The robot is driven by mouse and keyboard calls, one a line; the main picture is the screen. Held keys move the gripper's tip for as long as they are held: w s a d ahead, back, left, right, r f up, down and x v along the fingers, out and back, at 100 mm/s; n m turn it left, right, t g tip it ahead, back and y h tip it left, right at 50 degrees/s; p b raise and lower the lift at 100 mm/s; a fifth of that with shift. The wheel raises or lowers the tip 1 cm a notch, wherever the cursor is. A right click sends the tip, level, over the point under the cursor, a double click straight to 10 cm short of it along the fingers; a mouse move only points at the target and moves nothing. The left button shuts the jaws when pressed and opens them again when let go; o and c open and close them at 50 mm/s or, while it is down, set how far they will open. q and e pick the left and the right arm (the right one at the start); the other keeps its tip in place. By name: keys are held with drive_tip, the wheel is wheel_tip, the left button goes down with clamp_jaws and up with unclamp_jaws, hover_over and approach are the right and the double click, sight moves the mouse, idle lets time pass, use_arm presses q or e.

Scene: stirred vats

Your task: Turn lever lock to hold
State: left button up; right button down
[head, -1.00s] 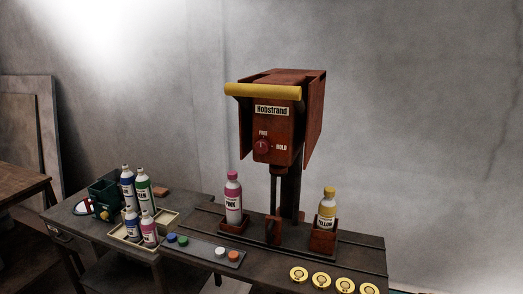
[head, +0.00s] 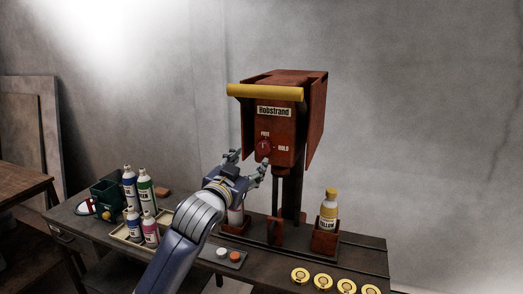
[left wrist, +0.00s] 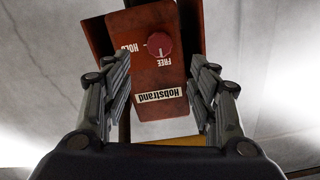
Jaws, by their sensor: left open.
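The lever lock is a round red knob (head: 264,146) on the front of the rust-red Hobstrand machine (head: 290,110), with FREE printed above it and HOLD to its right. Its white mark points toward FREE. In the left wrist view the knob (left wrist: 159,45) shows upside down between the fingers. A yellow bar (head: 265,93) crosses the machine's top front. My left gripper (head: 249,160) is open and empty, in front of and slightly below left of the knob, apart from it. It also shows open in the left wrist view (left wrist: 162,85). My right gripper is not seen.
A yellow bottle (head: 328,209) stands in a holder at right. Several bottles (head: 140,190) and a green bin (head: 105,194) are at left. Gold discs (head: 322,281) lie along the front right.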

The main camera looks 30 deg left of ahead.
sight(263, 148)
use_arm(q)
drive_tip(key=p+x, duration=0.2)
drive_tip(key=x, duration=0.7)
drive_tip(key=shift+w+p, duration=0.3)
drive_tip(key=shift+p, duration=0.05)
drive_tip(key=shift+w+a, duration=0.1)
drive_tip(key=shift+w, duration=0.45)
drive_tip(key=shift+c, duration=0.3)
drive_tip(key=c, duration=1)
